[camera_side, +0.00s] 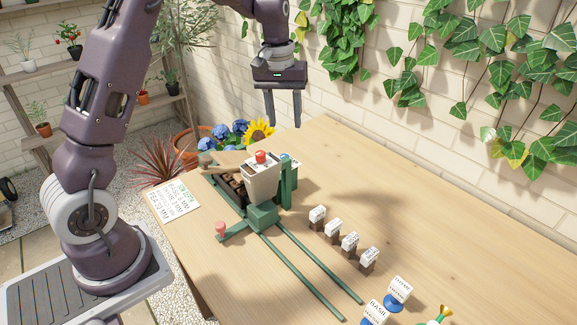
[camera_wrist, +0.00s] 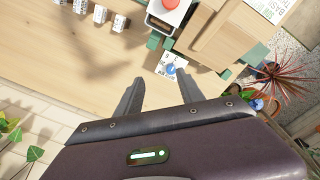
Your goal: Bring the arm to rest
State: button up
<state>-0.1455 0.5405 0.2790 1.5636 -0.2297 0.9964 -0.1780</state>
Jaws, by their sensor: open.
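My gripper (camera_side: 283,106) hangs above the far end of the wooden table (camera_side: 420,220), pointing down. Its two fingers are apart with nothing between them. In the wrist view my gripper (camera_wrist: 163,98) also shows spread, empty fingers over the table. Below and left of it in the side view stands a green potting fixture (camera_side: 262,217) with a pale hopper (camera_side: 262,182) topped by a red knob (camera_side: 260,157). The gripper is clear of the fixture.
Several small labelled blocks (camera_side: 318,217) stand in a row on the table. Blue-based labelled markers (camera_side: 375,311) stand at the front. A printed card (camera_side: 174,200) lies at the left edge. A sunflower (camera_side: 258,133) and blue flowers (camera_side: 222,134) stand behind. The table's right part is clear.

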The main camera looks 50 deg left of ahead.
jog(key=s+d+r+m+t, duration=0.1)
jog(key=s+d+r+m, duration=0.1)
jog(key=s+d+r, duration=0.5)
jog(key=s+d+r+m+t, duration=0.25)
jog(key=s+r, duration=0.25)
jog(key=s, duration=0.4)
jog(key=s+d+f+m, duration=0.1)
jog(key=s+d, duration=0.1)
jog(key=s, duration=0.4)
jog(key=s+d+f+m+t, duration=0.1)
jog(key=s+d+m, duration=0.1)
jog(key=s, duration=0.5)
jog(key=shift+f, duration=0.4)
jog(key=shift+c, duration=0.5)
